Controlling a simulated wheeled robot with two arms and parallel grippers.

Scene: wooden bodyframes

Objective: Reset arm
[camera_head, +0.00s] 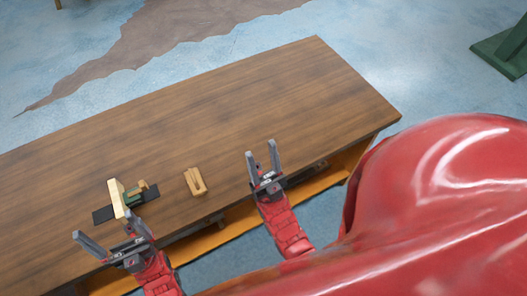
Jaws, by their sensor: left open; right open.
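My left gripper (104,244) is open and empty at the table's near edge on the left. Its fingers point up and away, with the right finger just in front of a small wooden assembly. My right gripper (262,157) is open and empty over the table's near edge, right of the middle. Its fingers point away from me. The wooden assembly (117,197) has an upright pale slat and smaller blocks and sits on a dark base plate (103,215). A separate light wooden piece (195,182) lies on the table between the two grippers, touched by neither.
The brown wooden table (250,100) is bare across its middle, far side and right end. An orange-brown shelf (235,222) shows under its near edge. A green stand (500,50) is on the floor at the upper right. My red body covers the lower right.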

